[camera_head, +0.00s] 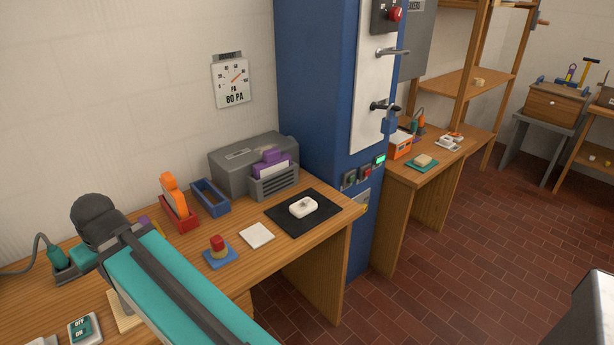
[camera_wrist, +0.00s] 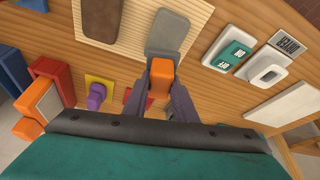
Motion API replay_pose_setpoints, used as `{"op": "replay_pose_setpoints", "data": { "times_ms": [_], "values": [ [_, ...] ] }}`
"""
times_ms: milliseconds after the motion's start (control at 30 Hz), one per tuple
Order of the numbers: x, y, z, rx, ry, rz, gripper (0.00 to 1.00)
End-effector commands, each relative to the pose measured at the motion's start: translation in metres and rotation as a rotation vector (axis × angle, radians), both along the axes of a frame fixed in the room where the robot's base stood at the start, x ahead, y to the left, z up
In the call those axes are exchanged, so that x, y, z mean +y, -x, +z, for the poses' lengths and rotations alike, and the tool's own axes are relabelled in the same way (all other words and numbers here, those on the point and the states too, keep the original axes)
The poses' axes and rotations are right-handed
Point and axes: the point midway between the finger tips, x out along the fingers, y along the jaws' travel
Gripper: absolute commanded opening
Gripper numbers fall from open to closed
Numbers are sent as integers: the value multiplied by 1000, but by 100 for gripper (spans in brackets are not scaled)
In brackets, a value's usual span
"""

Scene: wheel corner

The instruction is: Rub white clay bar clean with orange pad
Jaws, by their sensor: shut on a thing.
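A white bar (camera_head: 303,207) with a small dark spot on top lies on the black mat (camera_head: 284,222) at the right end of the bench, in the head view. I take it for the clay bar. In the wrist view my gripper (camera_wrist: 163,84) is shut on an orange pad (camera_wrist: 161,72), seen between its two grey fingers. The pad is over the bench, beside a grey block (camera_wrist: 167,34) on a pale ridged board (camera_wrist: 128,45); whether they touch is unclear. My arm hides the gripper and the held pad in the head view.
A red holder (camera_head: 182,222) with an upright orange thing (camera_head: 173,193), a blue tray (camera_head: 210,199), a red-topped button (camera_head: 218,244) and a white tile (camera_head: 257,235) stand between my arm and the mat. A grey machine (camera_head: 240,158) and blue cabinet (camera_head: 310,80) are behind.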

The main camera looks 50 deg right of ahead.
Motion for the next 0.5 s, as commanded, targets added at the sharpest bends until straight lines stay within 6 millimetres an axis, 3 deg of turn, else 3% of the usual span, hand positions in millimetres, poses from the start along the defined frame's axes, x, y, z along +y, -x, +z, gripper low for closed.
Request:
{"op": "replay_pose_setpoints", "data": {
  "times_ms": [267,500],
  "values": [
    [-25,-4,3,0,-1,-4,0],
    [-79,-9,7,0,-1,-7,0]
  ]
}}
